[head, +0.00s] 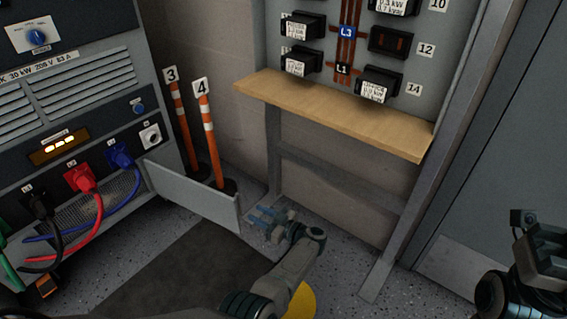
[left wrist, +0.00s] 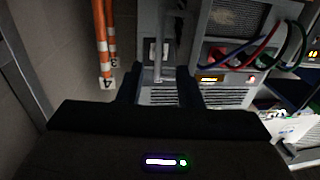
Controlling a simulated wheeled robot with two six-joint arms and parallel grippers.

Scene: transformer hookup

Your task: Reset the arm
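My left gripper (head: 268,217) is in the lower middle of the head view, in front of the wooden shelf and right of the cabinet's open flap. In the left wrist view its two dark fingers (left wrist: 160,92) stand apart with nothing between them. My right gripper (head: 542,250) is at the right edge of the head view, dark and partly cut off; its fingers do not show clearly. The grey transformer cabinet (head: 75,125) stands at left, with black, red and blue plugs (head: 80,177) in its front. It also shows in the left wrist view (left wrist: 225,97).
A wooden shelf (head: 345,118) juts out below a grey breaker panel (head: 425,75). The cabinet's flap (head: 192,196) sticks out near my left gripper. Orange-and-white posts (head: 209,140) marked 3 and 4 stand by the wall. A dark mat (head: 185,272) lies on the floor.

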